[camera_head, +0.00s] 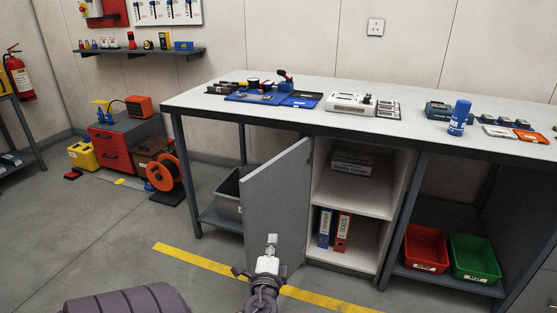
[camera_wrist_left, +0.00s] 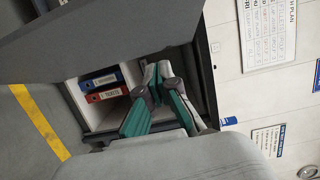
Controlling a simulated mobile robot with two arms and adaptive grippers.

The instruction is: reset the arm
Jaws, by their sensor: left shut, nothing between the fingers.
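My left gripper (camera_head: 271,242) is in front of the open grey cabinet door (camera_head: 278,200), low in the head view. It is shut and holds nothing. In the left wrist view the gripper (camera_wrist_left: 158,70) shows its two fingers with green pads, with the open cabinet behind them. I cannot tell whether it touches the door. My right gripper is in neither view.
The cabinet holds a blue binder (camera_head: 324,227), a red binder (camera_head: 342,231) and boxes (camera_head: 352,162) above. A long workbench (camera_head: 300,113) carries tools. A red bin (camera_head: 426,248) and green bin (camera_head: 474,257) stand at right.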

